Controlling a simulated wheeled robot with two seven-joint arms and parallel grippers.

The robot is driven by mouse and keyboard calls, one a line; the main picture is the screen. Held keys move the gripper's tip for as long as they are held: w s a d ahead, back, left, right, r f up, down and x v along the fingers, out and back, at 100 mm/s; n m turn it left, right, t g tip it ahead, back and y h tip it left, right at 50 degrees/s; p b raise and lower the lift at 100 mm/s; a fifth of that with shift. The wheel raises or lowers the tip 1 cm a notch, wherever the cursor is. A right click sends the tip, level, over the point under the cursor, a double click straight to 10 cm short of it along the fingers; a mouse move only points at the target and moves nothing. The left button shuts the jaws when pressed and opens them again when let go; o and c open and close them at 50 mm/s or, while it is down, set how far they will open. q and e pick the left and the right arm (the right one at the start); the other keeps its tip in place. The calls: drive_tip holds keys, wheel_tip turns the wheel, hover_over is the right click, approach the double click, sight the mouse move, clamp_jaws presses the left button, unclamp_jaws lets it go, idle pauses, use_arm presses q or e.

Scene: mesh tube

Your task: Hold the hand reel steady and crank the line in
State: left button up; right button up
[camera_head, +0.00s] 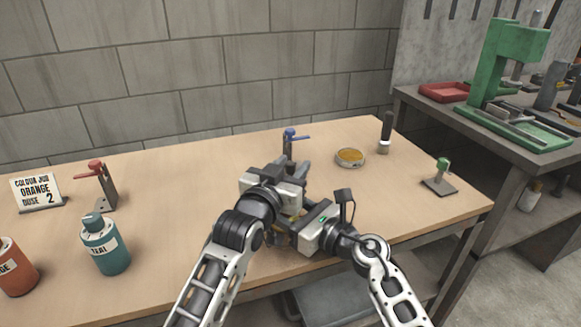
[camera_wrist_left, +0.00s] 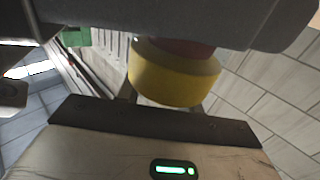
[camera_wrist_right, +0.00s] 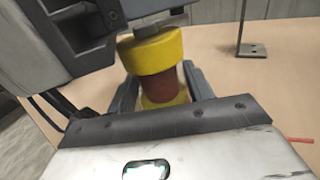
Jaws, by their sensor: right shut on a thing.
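The hand reel has yellow flanges and a red-brown core; it shows in the right wrist view (camera_wrist_right: 152,55) and close up in the left wrist view (camera_wrist_left: 175,80). In the head view it is mostly hidden behind my grippers. My right gripper (camera_head: 292,215) is shut on the reel, with one finger on each side of the core. My left gripper (camera_head: 295,168) is just above the reel, fingers apart. A grey knob (camera_wrist_right: 147,30) tops the upper flange. I cannot make out the crank handle. A thin red strand (camera_wrist_right: 300,140) lies at the right edge.
A blue-handled post (camera_head: 289,138) stands behind my grippers. An amber-filled dish (camera_head: 350,157), a black-handled tool (camera_head: 386,135) and a green-knobbed stand (camera_head: 441,175) are to the right. A teal bottle (camera_head: 104,248), orange bottle (camera_head: 14,268), red-handled clamp (camera_head: 101,183) and sign (camera_head: 38,192) are left.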

use_arm(q)
clamp_jaws()
drive_tip(key=shift+h, duration=0.3)
drive_tip(key=shift+s+d+r+m+g+h, duration=0.1)
drive_tip(key=shift+d+m+g+h, duration=0.1)
drive_tip(key=shift+m+g+h, duration=0.4)
drive_tip(key=shift+s+d+r+m+g+h, duration=0.15)
drive_tip(key=shift+m+g+h, duration=0.15)
drive_tip(key=shift+m+h, duration=0.45)
drive_tip(key=m+g+h, duration=0.2)
drive_tip(key=m+g, duration=0.1)
drive_tip(key=g, duration=0.2)
drive_tip(key=s+m+g+h, duration=0.1)
drive_tip(key=m+g+h, duration=0.1)
drive_tip(key=m+g, duration=0.2)
drive_tip(key=s+d+m+g+h, duration=0.1)
drive_tip(key=m+g+h, duration=0.2)
drive_tip(key=g, duration=0.4)
drive_tip(key=shift+s+f+m, duration=0.1)
drive_tip(key=shift+m, duration=0.55)
drive_tip(key=shift+a, duration=0.1)
